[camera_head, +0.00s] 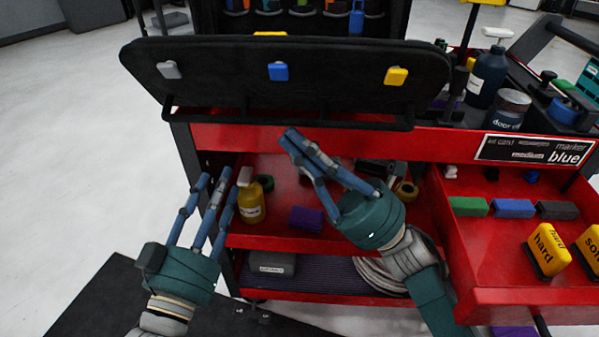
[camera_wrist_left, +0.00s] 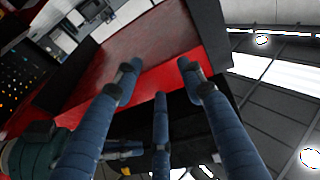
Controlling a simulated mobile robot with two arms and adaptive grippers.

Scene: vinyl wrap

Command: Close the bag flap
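The bag flap (camera_head: 220,82) is a wide black panel with rounded corners, lying folded out towards me at the top of the red cart. A grey, a blue and a yellow piece sit in a row on its face. The black bag (camera_head: 392,20) behind it is open, with several coloured tools inside. My left gripper (camera_head: 212,182) is open and empty, below and in front of the flap's left part. Its spread fingers also fill the left wrist view (camera_wrist_left: 160,85). My right gripper (camera_head: 292,145) is just below the flap's lower edge; its fingers look close together, with nothing visible between them.
The red cart (camera_head: 235,137) has open shelves with a yellow bottle (camera_head: 250,200) and a purple block (camera_head: 306,218). An open drawer (camera_head: 480,272) juts out at the right with several coloured blocks. Bottles and a jar (camera_head: 509,108) stand on top right. Floor at the left is clear.

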